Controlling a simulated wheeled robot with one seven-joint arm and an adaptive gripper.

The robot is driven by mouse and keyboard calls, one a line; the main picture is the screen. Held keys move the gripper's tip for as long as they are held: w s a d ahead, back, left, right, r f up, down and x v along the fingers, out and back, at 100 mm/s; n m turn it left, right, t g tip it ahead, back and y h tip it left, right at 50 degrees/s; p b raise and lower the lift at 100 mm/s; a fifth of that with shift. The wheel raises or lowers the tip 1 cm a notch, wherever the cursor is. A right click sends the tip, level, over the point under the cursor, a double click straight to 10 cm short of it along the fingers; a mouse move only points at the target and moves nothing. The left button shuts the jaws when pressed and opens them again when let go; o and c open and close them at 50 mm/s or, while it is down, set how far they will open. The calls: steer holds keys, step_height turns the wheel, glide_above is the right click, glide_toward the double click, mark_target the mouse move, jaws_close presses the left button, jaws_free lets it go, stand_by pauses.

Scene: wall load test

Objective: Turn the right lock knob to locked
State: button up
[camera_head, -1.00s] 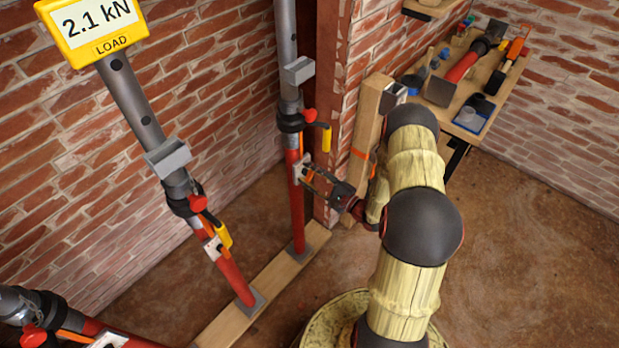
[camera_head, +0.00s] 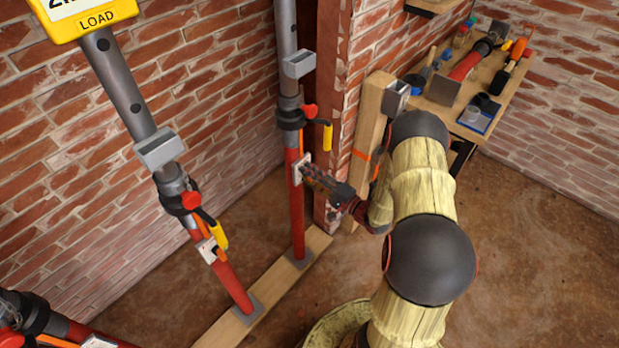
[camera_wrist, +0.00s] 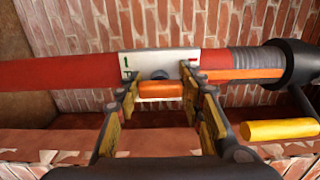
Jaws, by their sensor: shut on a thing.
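The right red prop (camera_head: 296,200) stands upright on a timber plank in the head view. Its white lock plate (camera_head: 302,167) faces my gripper. In the wrist view the prop runs across the picture, and the lock plate (camera_wrist: 137,63) has a green mark at its left and a red mark at its right. The orange lock knob (camera_wrist: 160,89) lies lengthwise along the prop, between my fingers. My gripper (camera_wrist: 161,93) is shut on it, fingers on both of its ends. In the head view my gripper (camera_head: 311,175) hides the knob.
A yellow-handled lever (camera_wrist: 279,129) hangs beside the plate in the wrist view. Another red prop (camera_head: 235,285) with a yellow load display (camera_head: 85,18) stands left. A brick pier and timber post (camera_head: 371,135) stand close behind my gripper. A workbench (camera_head: 462,125) holds tools.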

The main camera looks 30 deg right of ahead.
steer(key=shift+f, duration=0.1)
stand_by(0.3)
steer(key=o, duration=1.2)
steer(key=shift+s, duration=0.15)
steer(key=v, duration=1.1)
steer(key=shift+s+d, duration=0.15)
steer(key=shift+s, duration=0.25)
